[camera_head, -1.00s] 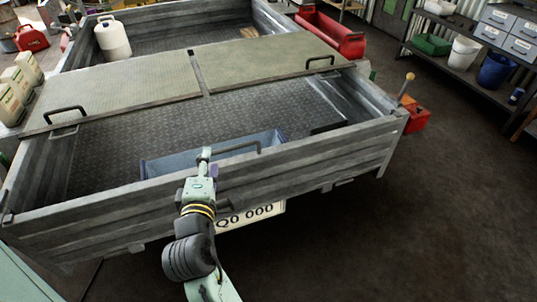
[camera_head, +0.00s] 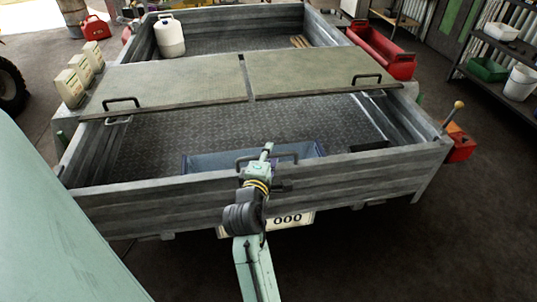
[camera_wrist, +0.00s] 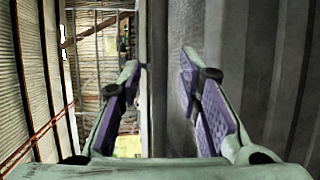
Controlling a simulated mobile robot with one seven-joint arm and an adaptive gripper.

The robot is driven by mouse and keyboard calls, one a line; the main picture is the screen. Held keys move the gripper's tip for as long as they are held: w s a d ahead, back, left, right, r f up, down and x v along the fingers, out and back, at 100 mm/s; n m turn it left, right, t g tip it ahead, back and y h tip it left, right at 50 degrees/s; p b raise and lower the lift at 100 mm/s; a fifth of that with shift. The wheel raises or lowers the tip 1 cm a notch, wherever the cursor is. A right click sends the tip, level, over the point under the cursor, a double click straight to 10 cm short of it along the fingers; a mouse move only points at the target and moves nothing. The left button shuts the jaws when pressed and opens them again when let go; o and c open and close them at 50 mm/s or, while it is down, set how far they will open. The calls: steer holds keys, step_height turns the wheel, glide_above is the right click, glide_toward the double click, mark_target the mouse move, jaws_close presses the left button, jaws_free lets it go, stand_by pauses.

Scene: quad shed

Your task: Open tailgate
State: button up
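The tailgate (camera_head: 350,176) is the grey ribbed metal panel closing the near end of the trailer. It stands upright, with a licence plate (camera_head: 288,219) below it. My gripper (camera_head: 267,150) is over the middle of its top edge. The handle does not show clearly there.
A blue crate (camera_head: 207,162) lies in the trailer bed just behind the tailgate. Two flat covers with black handles (camera_head: 122,103) span the trailer. A red box with a lever (camera_head: 459,143) sits at the right corner. The floor at the right is clear.

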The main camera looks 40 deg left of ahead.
jaws_close()
stand_by(0.4)
stand_by(0.5)
